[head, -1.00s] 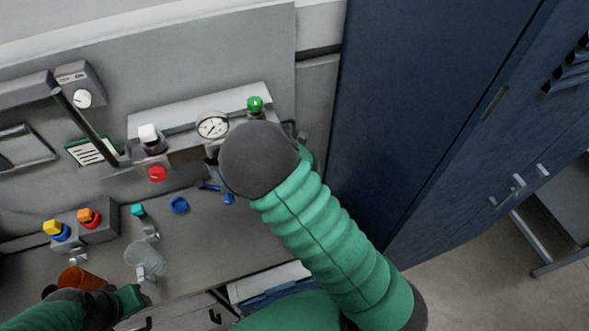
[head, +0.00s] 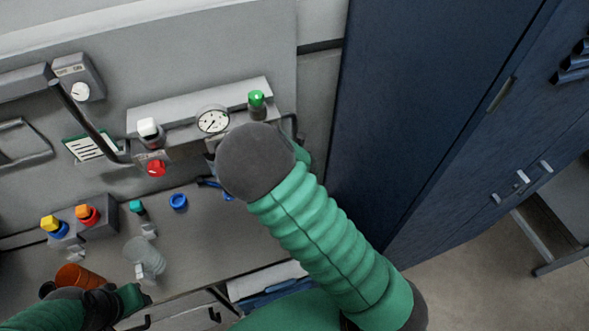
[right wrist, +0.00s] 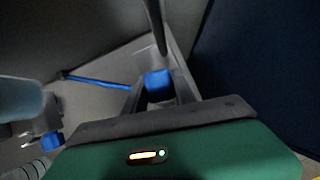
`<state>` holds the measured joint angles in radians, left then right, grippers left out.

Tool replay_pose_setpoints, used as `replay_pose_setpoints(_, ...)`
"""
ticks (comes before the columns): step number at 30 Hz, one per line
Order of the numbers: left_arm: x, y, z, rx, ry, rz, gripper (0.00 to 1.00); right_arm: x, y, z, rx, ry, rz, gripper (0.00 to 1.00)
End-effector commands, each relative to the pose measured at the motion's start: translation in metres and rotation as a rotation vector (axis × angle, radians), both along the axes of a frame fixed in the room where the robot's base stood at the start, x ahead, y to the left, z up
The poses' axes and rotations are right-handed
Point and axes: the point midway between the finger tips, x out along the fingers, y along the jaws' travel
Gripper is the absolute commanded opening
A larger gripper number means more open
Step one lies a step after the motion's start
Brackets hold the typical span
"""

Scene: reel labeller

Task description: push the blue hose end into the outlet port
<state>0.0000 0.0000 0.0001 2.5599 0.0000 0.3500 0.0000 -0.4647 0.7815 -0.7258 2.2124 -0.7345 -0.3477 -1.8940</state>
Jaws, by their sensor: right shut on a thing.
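In the right wrist view my right gripper (right wrist: 158,92) is shut on the blue hose end (right wrist: 157,80), which shows as a blue block between the two grey fingers. The blue hose (right wrist: 95,81) runs off to the left of the fingers. In the head view my right forearm hides the right gripper and the hose end; a short blue piece of hose (head: 213,184) shows beside it. I cannot make out the outlet port in either view. My left gripper (head: 138,297) is low at the left, near a clear cup; its fingers are not clear.
A panel with a gauge (head: 212,120), a green knob (head: 257,99) and a red knob (head: 156,168) is behind the bench. A dark blue cabinet (head: 425,120) stands at right.

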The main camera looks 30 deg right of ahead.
Motion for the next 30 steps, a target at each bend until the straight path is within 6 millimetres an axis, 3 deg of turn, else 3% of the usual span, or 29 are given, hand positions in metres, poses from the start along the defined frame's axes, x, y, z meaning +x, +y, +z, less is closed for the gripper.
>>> replay_pose_setpoints(8,0.000,0.000,-0.001,0.000,0.000,0.000,0.36,0.000,0.000,0.000,0.000,-0.001,0.000,0.00)
replay_pose_setpoints(30,0.000,0.000,-0.025,0.000,0.000,0.000,0.36,0.000,0.000,-0.027,0.000,-0.001,-0.001,0.00)
